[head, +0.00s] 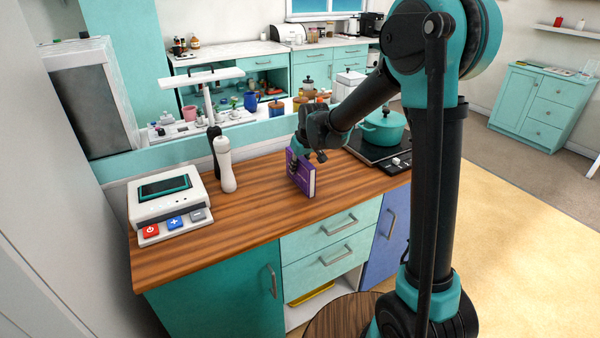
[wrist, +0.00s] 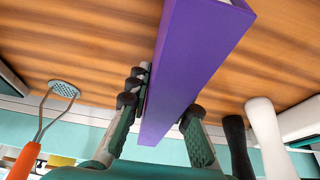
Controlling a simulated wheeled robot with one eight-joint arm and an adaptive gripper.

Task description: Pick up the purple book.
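The purple book (head: 301,174) stands upright on the wooden counter in the head view, a little left of the black stove. In the wrist view the purple book (wrist: 190,65) runs from the top edge down between my fingers. My gripper (head: 299,163) is at the book, reaching in from behind and above. In the wrist view my gripper (wrist: 164,104) has dark fingertips on both sides of the book, seemingly touching both faces. In the head view one finger lies across the front cover; the other is hidden behind the book. No gap shows under the book.
A white bottle (head: 226,165) and a dark one stand left of the book. A white device (head: 165,203) with coloured buttons is farther left. A teal pot (head: 383,130) sits on the stove at the right. The counter (head: 235,215) in front is clear.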

